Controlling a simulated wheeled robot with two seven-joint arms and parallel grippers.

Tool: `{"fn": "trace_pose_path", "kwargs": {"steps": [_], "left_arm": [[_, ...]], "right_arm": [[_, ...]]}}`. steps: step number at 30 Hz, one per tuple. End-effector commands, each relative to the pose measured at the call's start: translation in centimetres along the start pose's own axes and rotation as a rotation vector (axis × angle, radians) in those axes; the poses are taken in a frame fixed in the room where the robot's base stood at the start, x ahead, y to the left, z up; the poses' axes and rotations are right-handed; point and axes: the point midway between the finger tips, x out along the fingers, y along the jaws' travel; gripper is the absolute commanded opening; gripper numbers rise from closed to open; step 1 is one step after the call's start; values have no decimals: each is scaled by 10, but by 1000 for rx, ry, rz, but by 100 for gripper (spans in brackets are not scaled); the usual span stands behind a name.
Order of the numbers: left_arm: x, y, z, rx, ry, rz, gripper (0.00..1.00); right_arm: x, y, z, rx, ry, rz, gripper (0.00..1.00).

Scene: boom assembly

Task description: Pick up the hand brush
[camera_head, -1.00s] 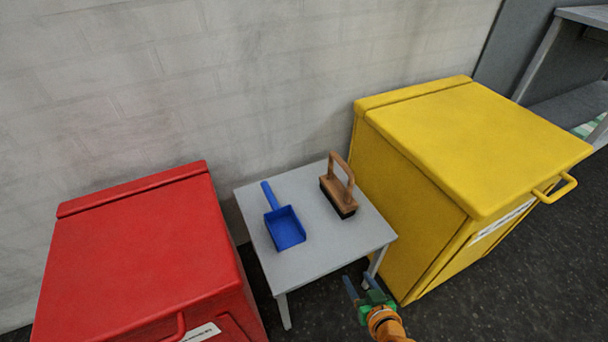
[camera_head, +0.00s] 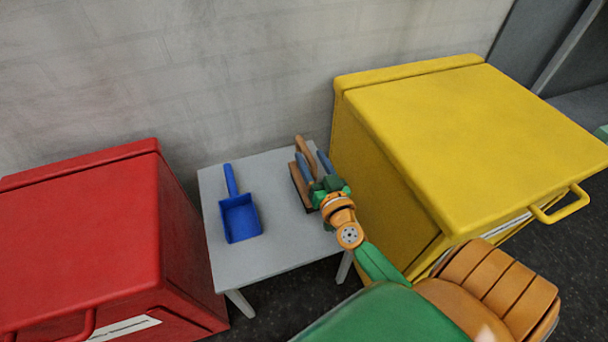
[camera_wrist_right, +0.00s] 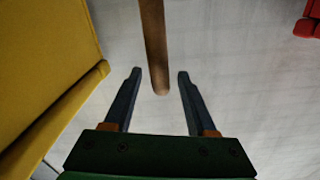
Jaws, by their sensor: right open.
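The hand brush (camera_head: 298,184) has a wooden body and a raised wooden handle. It stands on the small grey table (camera_head: 275,255), near its right side, partly hidden by my right gripper. My right gripper (camera_head: 314,160) is open over the brush, with blue-grey fingers. In the right wrist view, the wooden brush handle (camera_wrist_right: 154,45) runs down from the top edge, its end between the two fingertips (camera_wrist_right: 160,75), with a gap on both sides. My left gripper is not in view.
A blue dustpan (camera_head: 240,218) lies on the table's left part. A red box (camera_head: 85,230) stands left of the table. A yellow box (camera_head: 470,140) with a handle (camera_head: 562,208) stands close on the right. A pale brick wall (camera_head: 180,70) is behind.

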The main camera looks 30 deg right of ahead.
Motion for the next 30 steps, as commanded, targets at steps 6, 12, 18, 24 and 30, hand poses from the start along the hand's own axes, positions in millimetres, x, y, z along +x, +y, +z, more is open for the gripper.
{"fn": "trace_pose_path", "kwargs": {"steps": [6, 12, 18, 24, 30], "left_arm": [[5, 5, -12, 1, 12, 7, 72], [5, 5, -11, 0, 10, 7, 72], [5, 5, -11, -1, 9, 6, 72], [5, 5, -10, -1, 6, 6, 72], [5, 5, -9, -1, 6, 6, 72]], "right_arm": [[36, -2, 3, 0, 0, 0, 57], [38, -2, 3, -1, -1, -1, 57], [38, -2, 3, -1, -2, -1, 8], [38, -2, 3, -1, -2, -1, 0], [38, -2, 3, 0, -2, -1, 0]]}}
